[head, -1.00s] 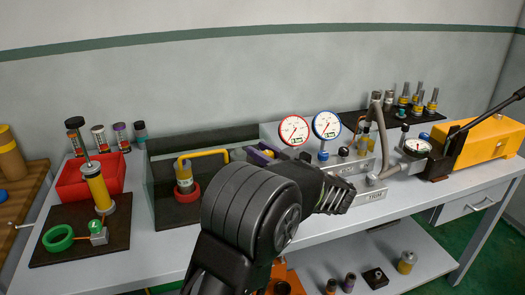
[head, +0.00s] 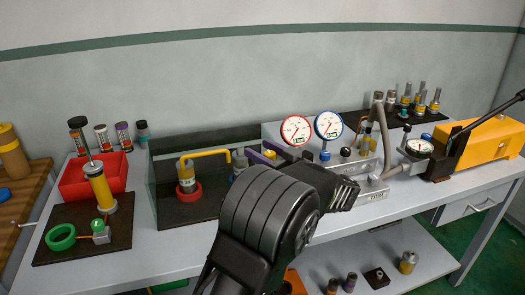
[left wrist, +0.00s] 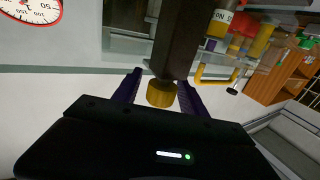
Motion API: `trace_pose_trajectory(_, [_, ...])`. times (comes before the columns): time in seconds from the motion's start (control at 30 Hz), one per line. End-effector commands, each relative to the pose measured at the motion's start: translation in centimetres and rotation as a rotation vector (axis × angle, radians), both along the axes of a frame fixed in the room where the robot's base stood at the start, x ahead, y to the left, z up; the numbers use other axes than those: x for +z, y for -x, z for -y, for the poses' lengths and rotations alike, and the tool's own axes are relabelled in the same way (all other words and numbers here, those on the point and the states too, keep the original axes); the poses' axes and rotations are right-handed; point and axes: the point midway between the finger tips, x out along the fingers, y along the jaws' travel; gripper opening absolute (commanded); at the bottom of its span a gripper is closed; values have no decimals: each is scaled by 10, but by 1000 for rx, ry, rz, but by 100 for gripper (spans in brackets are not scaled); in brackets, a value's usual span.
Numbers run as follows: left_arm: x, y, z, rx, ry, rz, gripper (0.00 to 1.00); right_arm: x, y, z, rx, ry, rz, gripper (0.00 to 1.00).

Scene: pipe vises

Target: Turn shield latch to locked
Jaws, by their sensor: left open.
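My left gripper (head: 265,155) reaches over the bench from below, with its purple fingers beside the dark bay in the middle. In the left wrist view its two purple fingers (left wrist: 160,82) are spread apart. A yellow cylindrical knob (left wrist: 162,94) on the end of a dark bar (left wrist: 177,35) shows between them. This looks like the shield latch handle; I cannot tell whether the fingers touch it. In the head view my arm and gripper hide the latch. The clear shield (head: 165,215) seems to stand at the front of the dark bay. My right gripper is out of view.
A red-rimmed gauge (head: 296,130) and a blue-rimmed gauge (head: 328,125) stand just right of the gripper. A yellow bent pipe (head: 205,153) is in the bay. A red bin (head: 95,178) is at left; an orange pump (head: 490,138) is at right.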

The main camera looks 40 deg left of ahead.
Motion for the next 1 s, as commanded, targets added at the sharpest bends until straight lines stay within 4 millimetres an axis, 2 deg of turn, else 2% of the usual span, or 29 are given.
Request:
trace_pose_trajectory(0.17, [-1,0,2,-1,0,-1,50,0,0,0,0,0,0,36])
trace_pose_trajectory(0.27, [-1,0,10,-4,0,-1,50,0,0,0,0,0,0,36])
trace_pose_trajectory(0.6, [0,8,62,-5,-3,-2,50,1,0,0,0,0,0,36])
trace_pose_trajectory(0.7, [0,10,73,-2,-3,-1,50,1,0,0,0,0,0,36])
trace_pose_trajectory(1.0, [0,11,77,0,0,0,50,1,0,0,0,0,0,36])
